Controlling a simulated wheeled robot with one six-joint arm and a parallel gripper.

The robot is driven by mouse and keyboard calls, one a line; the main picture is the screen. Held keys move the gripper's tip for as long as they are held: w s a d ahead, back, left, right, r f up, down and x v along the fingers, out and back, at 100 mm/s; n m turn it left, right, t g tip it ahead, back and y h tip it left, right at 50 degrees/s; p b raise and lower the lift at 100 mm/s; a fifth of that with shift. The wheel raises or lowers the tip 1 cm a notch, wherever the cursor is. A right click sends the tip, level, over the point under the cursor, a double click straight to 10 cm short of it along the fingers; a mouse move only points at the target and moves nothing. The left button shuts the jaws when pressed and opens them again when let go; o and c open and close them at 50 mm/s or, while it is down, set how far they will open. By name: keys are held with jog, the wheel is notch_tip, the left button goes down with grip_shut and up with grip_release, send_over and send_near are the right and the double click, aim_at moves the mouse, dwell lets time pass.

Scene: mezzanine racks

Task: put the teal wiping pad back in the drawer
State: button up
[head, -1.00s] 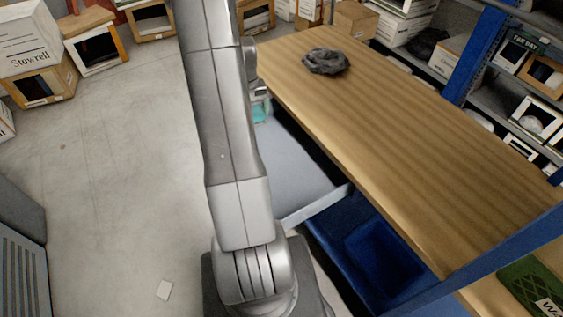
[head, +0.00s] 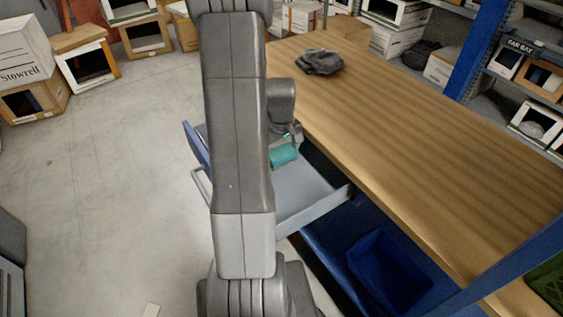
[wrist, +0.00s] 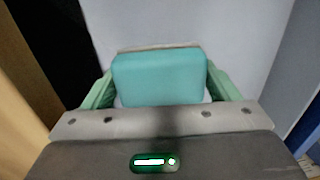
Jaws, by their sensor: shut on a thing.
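The teal wiping pad (wrist: 160,80) is between the two green fingers of my gripper (wrist: 160,88), which is shut on it. In the head view the pad (head: 284,155) shows just right of my arm, over the open drawer (head: 312,190). The drawer is grey inside with a blue front and a handle, and sticks out from under the wooden workbench. In the wrist view the drawer's pale floor (wrist: 210,25) lies behind the pad. I cannot tell whether the pad touches the floor. My arm hides part of the drawer.
A dark crumpled cloth (head: 319,61) lies on the wooden bench top (head: 420,120). A blue bin (head: 388,272) sits below the bench beside the drawer. Boxes (head: 85,65) stand at the back left. The floor at left is mostly clear.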

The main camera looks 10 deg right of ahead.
aim_at(281, 162)
jog(key=shift+f, duration=1.95)
jog(key=shift+f, duration=0.1)
jog(key=o, duration=0.9)
notch_tip(281, 162, up, 12)
jog(key=shift+r, duration=0.1)
